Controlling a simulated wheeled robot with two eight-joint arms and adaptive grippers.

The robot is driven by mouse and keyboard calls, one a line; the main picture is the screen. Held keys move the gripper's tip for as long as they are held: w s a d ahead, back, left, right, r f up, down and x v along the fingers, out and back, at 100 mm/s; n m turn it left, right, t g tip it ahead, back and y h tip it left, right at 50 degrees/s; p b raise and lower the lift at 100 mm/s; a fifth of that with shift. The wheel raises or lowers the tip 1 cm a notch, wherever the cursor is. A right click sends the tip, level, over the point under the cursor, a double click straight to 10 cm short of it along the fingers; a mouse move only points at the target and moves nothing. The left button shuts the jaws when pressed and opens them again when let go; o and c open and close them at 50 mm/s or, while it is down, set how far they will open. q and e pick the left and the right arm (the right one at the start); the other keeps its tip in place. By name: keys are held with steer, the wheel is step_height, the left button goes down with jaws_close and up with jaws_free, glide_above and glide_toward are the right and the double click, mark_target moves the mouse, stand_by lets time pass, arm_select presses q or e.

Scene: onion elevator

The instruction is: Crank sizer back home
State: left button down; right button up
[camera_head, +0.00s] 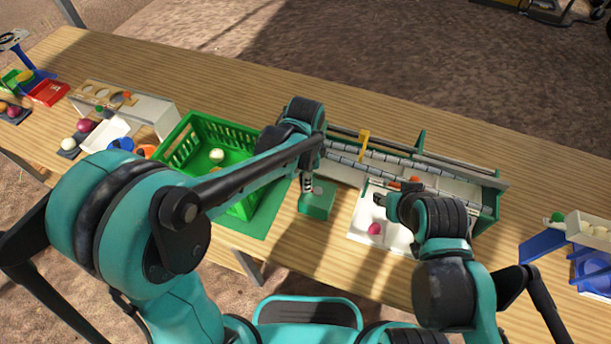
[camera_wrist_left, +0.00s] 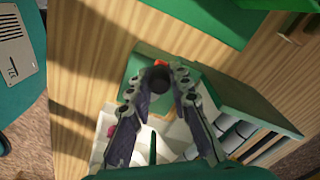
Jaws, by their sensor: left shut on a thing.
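The sizer is a long bench unit with grey rollers (camera_head: 395,167), green end plates (camera_head: 489,195) and a yellow marker (camera_head: 364,146) standing left of its middle. My left gripper (camera_head: 308,183) points down at the sizer's left end, next to a green block (camera_head: 318,204). In the left wrist view the fingers (camera_wrist_left: 158,78) are closed around a dark round knob (camera_wrist_left: 155,80), which looks like the crank handle. The crank's arm is mostly hidden. My right gripper (camera_head: 379,198) hangs over the white tray in front of the rollers; its jaw opening is unclear.
A green crate (camera_head: 183,137) with onions stands left of the sizer. The white tray (camera_head: 357,222) holds a pink onion (camera_head: 374,229). A white stand with holes (camera_head: 150,108) is further left, and a blue stand (camera_head: 545,243) is at the right.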

arm_select(q)
steer(key=shift+s+d, duration=0.15)
steer(key=shift+s, duration=0.2)
steer(key=shift+s, duration=0.65)
steer(key=shift+s+d+r, duration=0.1)
steer(key=shift+s+d, duration=0.25)
steer(key=shift+s, duration=0.2)
steer(key=shift+s+d, duration=0.1)
